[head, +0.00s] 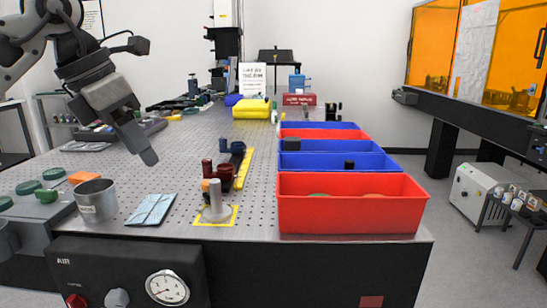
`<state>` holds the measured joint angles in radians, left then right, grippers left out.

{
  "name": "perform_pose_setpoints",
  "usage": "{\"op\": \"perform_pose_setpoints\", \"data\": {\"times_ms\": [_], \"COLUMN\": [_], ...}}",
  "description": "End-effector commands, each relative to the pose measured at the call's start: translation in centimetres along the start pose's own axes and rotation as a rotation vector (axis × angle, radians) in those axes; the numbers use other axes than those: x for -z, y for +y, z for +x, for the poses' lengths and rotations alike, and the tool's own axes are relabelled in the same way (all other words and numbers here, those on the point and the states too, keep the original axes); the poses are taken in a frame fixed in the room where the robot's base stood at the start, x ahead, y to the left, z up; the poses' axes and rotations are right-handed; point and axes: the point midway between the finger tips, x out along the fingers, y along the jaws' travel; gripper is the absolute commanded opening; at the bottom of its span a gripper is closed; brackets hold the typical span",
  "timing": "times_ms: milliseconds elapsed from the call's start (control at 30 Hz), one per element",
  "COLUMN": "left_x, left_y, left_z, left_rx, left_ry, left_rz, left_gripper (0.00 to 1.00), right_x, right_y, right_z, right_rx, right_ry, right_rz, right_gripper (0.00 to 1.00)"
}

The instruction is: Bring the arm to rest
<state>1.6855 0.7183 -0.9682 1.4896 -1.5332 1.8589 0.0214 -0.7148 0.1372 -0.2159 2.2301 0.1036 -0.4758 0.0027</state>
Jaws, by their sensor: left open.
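My left arm (85,60) comes in from the upper left and hangs over the left part of the perforated table. Its gripper (147,155) points down and to the right, with the jaws open and nothing seen between them. The fingers overlap in this view, so the gap is hard to see. The gripper appears above the table, apart from the metal cup and the blue packet below it. My right gripper is not in view.
A metal cup (97,200), a light-blue packet (151,209) and a grey post on a round base (215,205) stand near the front edge. Red (350,205) and blue bins (340,162) line the right side. The table's middle left (180,160) is fairly clear.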

Motion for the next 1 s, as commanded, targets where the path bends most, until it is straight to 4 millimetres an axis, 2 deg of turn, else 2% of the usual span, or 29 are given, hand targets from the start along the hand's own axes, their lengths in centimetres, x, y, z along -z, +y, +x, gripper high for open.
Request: {"op": "perform_pose_setpoints", "data": {"times_ms": [33,167,367,467,633,700,800,900,1000], "left_x": [-0.4,-1.3,-2.8,-3.5,-4.7,-5.2,-5.8,-6.1,-5.6], "left_y": [-0.8,-2.7,-6.9,-9.6,-15.4,-18.0,-20.3,-20.4,-18.8], "left_z": [1.2,3.4,7.2,8.9,11.2,11.6,11.3,11.2,11.9], "left_rx": [0.043,0.142,0.351,0.49,0.811,0.99,1.253,1.477,1.648], "left_ry": [-0.01,-0.05,-0.136,-0.193,-0.329,-0.406,-0.529,-0.642,-0.735], "left_rz": [0.013,0.035,0.051,0.04,-0.05,-0.142,-0.35,-0.629,-0.971], "left_gripper": [0.52,0.52,0.52,0.52,0.52,0.52,0.52,0.52,0.52], "right_x": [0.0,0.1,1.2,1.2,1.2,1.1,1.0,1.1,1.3], "right_y": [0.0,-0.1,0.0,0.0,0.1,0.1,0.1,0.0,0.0], "right_z": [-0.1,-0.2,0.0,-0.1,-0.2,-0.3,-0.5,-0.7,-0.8], "right_rx": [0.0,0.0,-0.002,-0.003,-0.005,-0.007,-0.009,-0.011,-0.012], "right_ry": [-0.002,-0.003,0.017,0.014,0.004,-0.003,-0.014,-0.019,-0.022], "right_rz": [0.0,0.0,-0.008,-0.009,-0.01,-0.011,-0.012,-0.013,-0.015], "right_gripper": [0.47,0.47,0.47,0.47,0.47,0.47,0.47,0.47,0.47]}}
